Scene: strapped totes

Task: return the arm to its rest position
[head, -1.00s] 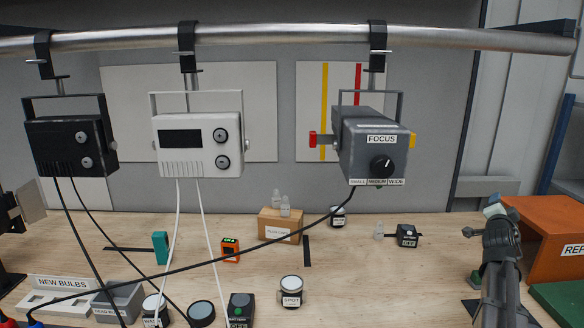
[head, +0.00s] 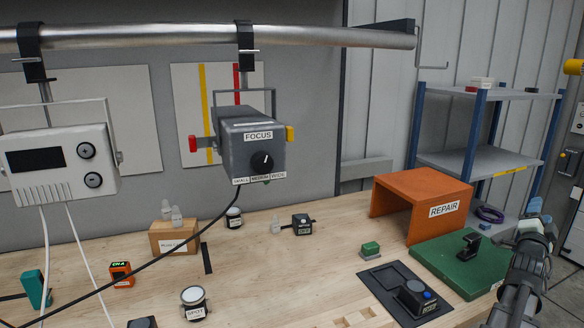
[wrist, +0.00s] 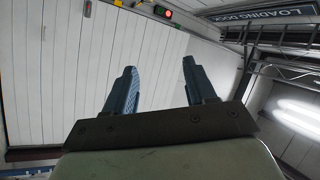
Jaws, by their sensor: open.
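My gripper (wrist: 160,88) shows in the wrist view with its two blue fingers spread apart and nothing between them. Behind the fingers are a pale panelled wall and a bright lamp, so the wrist camera faces away from the bench. In the head view my arm rises at the lower right, and its upper end (head: 532,222) stands upright in front of the green mat's right side. The fingertips are small there and hard to make out. The arm touches nothing that I can see.
The wooden bench (head: 290,265) holds an orange REPAIR cover (head: 400,195), a green mat (head: 450,275) and a black tray (head: 385,280). A blue-framed shelf (head: 480,165) stands behind right.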

